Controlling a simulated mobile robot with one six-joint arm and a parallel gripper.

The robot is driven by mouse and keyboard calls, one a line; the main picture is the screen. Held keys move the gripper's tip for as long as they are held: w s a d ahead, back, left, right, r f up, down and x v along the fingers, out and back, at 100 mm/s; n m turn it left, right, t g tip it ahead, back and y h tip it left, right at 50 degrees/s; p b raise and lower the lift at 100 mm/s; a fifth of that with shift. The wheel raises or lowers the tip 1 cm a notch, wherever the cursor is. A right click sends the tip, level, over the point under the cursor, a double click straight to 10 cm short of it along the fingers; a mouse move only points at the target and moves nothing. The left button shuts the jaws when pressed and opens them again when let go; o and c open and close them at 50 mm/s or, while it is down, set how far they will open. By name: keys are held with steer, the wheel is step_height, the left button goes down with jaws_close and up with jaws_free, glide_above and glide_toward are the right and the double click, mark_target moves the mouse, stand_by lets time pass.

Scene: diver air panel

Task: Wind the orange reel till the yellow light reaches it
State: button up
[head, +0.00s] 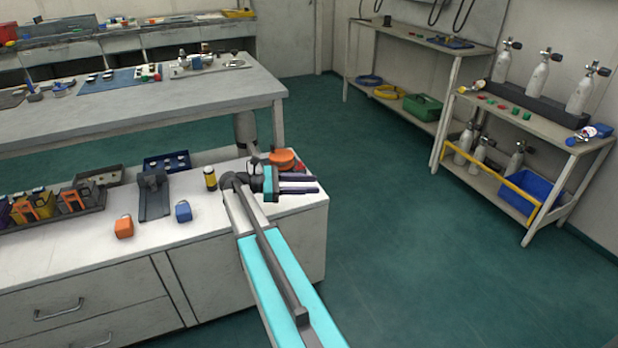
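The orange reel (283,158) is at the far right corner of the near white counter. It is partly hidden behind my gripper and wrist. A small upright cylinder with a yellow body and black bands, probably the yellow light (210,178), stands on the counter to the left of my wrist. I cannot make out a line between it and the reel. My gripper (304,184) is just in front of the reel, pointing right over the counter's right end. Its two dark fingers show a gap with nothing seen between them. I cannot tell whether it touches the reel.
A grey stand (154,194), an orange block (124,227) and a blue block (183,211) are on the counter to the left. A dark tray (85,215) holds several yellow and orange items. Open green floor (420,270) lies to the right, before a shelf with cylinders.

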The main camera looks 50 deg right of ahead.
steer(key=a+f+m+t+y, duration=0.3)
steer(key=a+f+t+y, duration=0.3)
steer(key=a+f, duration=1.3)
steer(key=s+a+f+m+t+y, duration=0.1)
steer(key=a+f+m+t+y, duration=0.3)
steer(key=a, duration=0.8)
steer(key=s+a+f+m+y, duration=0.2)
steer(key=a+f, duration=0.4)
steer(key=a, duration=0.6)
steer(key=s+a+f+g, duration=0.1)
steer(key=s+f+g, duration=0.1)
steer(key=s+f, duration=0.7)
steer(key=s+a+f+g+y, duration=0.1)
steer(key=s+f+g, duration=0.1)
steer(key=s+f, duration=0.6)
steer(key=s, duration=0.5)
steer(key=shift+s+f+g, duration=0.25)
steer(key=shift+f+g, duration=0.05)
steer(key=shift+f, duration=0.05)
steer(key=shift+w, duration=0.15)
steer(key=shift+c, duration=0.5)
